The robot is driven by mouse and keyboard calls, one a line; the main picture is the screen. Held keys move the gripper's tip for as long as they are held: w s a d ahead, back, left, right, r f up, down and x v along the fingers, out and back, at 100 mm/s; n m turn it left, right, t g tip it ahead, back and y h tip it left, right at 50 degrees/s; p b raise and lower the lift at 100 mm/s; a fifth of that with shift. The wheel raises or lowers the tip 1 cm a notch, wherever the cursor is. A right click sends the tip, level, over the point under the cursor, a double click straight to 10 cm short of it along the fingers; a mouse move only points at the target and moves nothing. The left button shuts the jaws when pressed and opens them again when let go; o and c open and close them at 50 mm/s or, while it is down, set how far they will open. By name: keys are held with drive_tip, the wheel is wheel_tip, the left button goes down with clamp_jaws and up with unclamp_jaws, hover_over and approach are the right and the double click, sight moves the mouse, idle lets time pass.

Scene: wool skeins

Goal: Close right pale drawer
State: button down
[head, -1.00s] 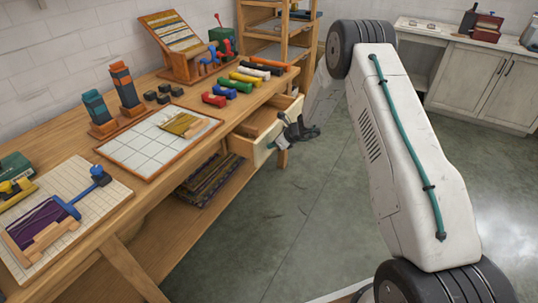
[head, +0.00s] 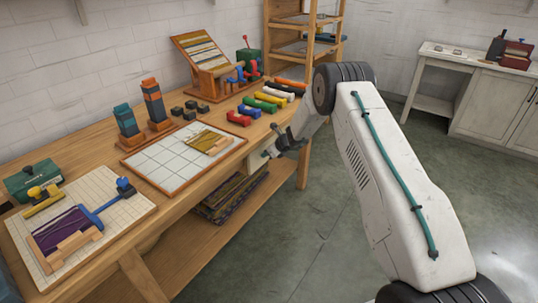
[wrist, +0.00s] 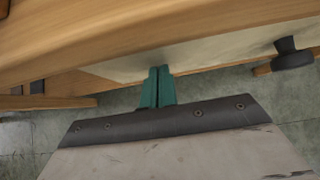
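The pale drawer front (head: 256,160) sits under the bench's front edge at its right part, now in or nearly in line with the bench. My gripper (head: 268,154) is right at this front, partly hidden by my own arm. In the wrist view the green fingertips (wrist: 157,86) are together with nothing between them, and their tips meet or nearly meet the pale drawer face (wrist: 200,52). A dark knob (wrist: 290,54) stands out from the face to the right of the fingers. Whether a small gap remains behind the front cannot be told.
The wooden bench (head: 185,205) carries a tiled board (head: 160,165), coloured wool skeins (head: 265,104) and a loom rack (head: 205,65). Folded textiles (head: 230,197) lie on its lower shelf. The floor (head: 310,230) in front is clear.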

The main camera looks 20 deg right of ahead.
drive_tip(key=shift+w+a+r, duration=0.15)
drive_tip(key=shift+w+a, duration=0.05)
drive_tip(key=shift+a, duration=0.25)
drive_tip(key=shift+s+d, duration=0.1)
drive_tip(key=shift+d, duration=0.1)
